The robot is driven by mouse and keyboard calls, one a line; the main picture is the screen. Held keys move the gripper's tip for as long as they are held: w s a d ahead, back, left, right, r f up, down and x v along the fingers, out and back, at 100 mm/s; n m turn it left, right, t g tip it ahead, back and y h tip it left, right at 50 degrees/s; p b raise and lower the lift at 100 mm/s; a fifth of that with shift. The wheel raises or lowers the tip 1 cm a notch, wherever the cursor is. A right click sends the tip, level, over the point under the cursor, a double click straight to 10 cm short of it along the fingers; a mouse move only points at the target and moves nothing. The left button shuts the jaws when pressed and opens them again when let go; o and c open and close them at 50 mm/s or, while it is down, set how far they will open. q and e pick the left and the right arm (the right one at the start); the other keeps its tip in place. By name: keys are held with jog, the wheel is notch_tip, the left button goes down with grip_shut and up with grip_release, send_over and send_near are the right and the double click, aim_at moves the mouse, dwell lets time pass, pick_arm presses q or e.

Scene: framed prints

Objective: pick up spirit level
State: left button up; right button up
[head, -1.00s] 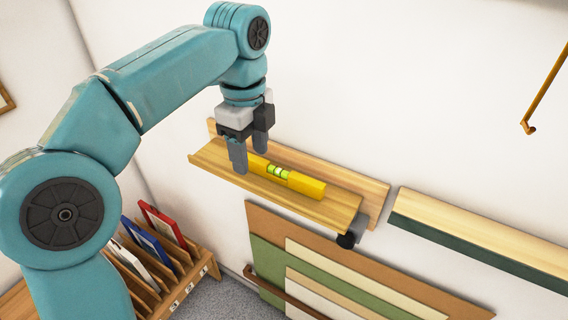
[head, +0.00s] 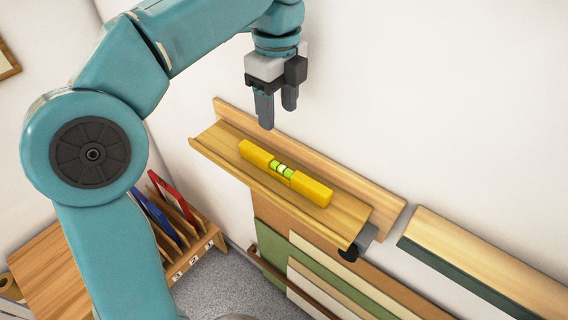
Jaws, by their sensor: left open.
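The spirit level (head: 312,190) is a yellow bar with a green vial in its middle. It lies lengthwise on a wooden wall shelf (head: 219,147) with a raised back. My left gripper (head: 277,114) is open and empty, its dark fingers pointing down. It hangs above the shelf, above the level and apart from it in the picture. The whole level shows. My right gripper is not in view.
A second wooden ledge with a dark green front (head: 480,262) is on the wall to the right. Below the shelf lean several boards (head: 272,243). A wooden rack (head: 203,235) with framed prints stands at lower left. A dark grey clamp-like part (head: 359,243) is at the shelf's right end.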

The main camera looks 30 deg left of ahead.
pick_arm(q)
jog(key=f, duration=0.4)
jog(key=f+b, duration=0.1)
jog(key=f, duration=0.1)
jog(key=shift+s+d+f, duration=0.1)
jog(key=shift+d+f, duration=0.15)
jog(key=shift+f, duration=0.1)
send_over(283, 165)
jog(key=f, duration=0.4)
jog(key=shift+d+f, duration=0.1)
jog(key=shift+d, duration=0.15)
jog(key=f, duration=0.3)
jog(key=f+p, duration=0.1)
jog(key=f, duration=0.1)
jog(key=shift+a, duration=0.3)
jog(key=shift+d+f, duration=0.1)
jog(key=shift+f, duration=0.15)
jog(key=shift+s, duration=0.1)
jog(key=shift+s+r, duration=0.1)
jog(key=shift+s, duration=0.1)
jog(key=shift+c, duration=1.3)
jog(key=shift+w, duration=0.1)
jog(key=c, duration=0.5)
jog(key=shift+w, duration=0.2)
grip_shut()
